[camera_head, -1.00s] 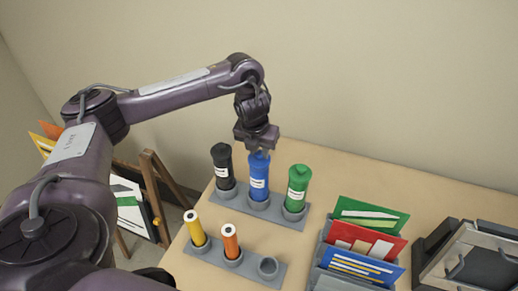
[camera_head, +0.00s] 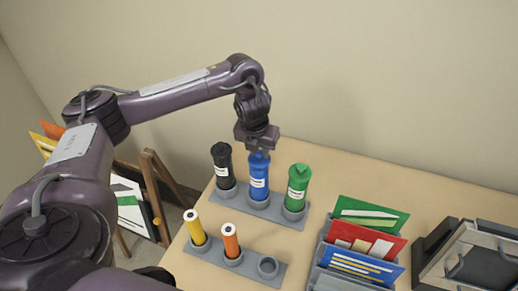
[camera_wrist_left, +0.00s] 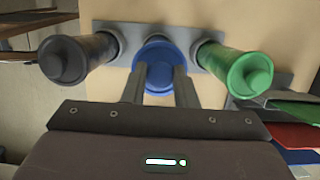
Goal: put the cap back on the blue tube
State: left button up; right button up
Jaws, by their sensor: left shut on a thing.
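The blue tube (camera_head: 259,182) stands upright in the middle cup of the rear grey rack, between a black and a green tube. My left gripper (camera_head: 259,151) is right above it, pointing down. In the left wrist view its two fingers (camera_wrist_left: 160,88) are shut on the blue cap (camera_wrist_left: 158,66), which sits at the tube's top. The fingers hide part of the cap, and I cannot tell whether it is fully seated. My right gripper is not in view.
The black tube (camera_head: 223,166) and green tube (camera_head: 297,186) stand close on either side. A front rack (camera_head: 217,254) holds a yellow and an orange tube, with one empty cup.

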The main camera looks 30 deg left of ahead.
pick_arm(q)
jog(key=shift+f, duration=0.1)
dwell(0.5)
jog(key=o, duration=1.5)
jog(key=shift+r+p, duration=0.8)
jog(key=shift+r, duration=2.7)
grip_shut()
